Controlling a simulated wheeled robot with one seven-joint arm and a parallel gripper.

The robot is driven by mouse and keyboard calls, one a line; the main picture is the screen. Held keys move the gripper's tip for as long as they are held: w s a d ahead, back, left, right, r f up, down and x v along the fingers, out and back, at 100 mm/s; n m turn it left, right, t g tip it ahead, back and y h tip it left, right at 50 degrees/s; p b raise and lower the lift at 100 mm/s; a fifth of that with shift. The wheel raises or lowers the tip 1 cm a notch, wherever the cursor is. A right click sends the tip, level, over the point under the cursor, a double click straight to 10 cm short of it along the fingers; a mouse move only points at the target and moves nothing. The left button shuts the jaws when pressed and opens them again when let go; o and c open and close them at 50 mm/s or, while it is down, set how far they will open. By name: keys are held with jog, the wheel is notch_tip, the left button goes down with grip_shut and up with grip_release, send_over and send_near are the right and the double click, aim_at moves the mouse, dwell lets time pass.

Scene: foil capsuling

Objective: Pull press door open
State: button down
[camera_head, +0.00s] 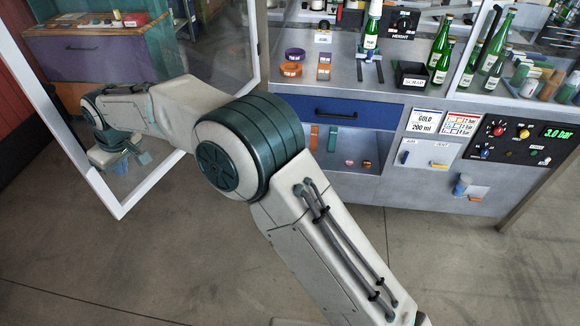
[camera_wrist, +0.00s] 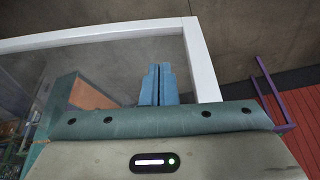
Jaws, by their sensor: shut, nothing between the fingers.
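The press door is a clear pane in a white frame (camera_head: 66,120) at the left of the head view, swung out from the press at an angle. In the wrist view its white frame (camera_wrist: 203,65) makes a corner at the upper right. My gripper (camera_wrist: 158,84) has its two blue fingers together, with nothing between them. The fingers show against the pane, just left of the white upright. I cannot tell whether they touch it. In the head view my gripper (camera_head: 118,165) is low at the left, near the door's outer upright, its fingers unclear. My arm hides part of the door's lower edge.
The press bench (camera_head: 340,75) stands right of the door, with green bottles (camera_head: 440,50), a black box (camera_head: 411,75), a blue drawer (camera_head: 335,112) and a control panel (camera_head: 520,135). A wooden-topped cabinet (camera_head: 95,50) is seen beyond the pane. Floor in front is clear.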

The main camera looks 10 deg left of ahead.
jog(key=shift+w+d, duration=0.15)
jog(key=shift+w, duration=0.05)
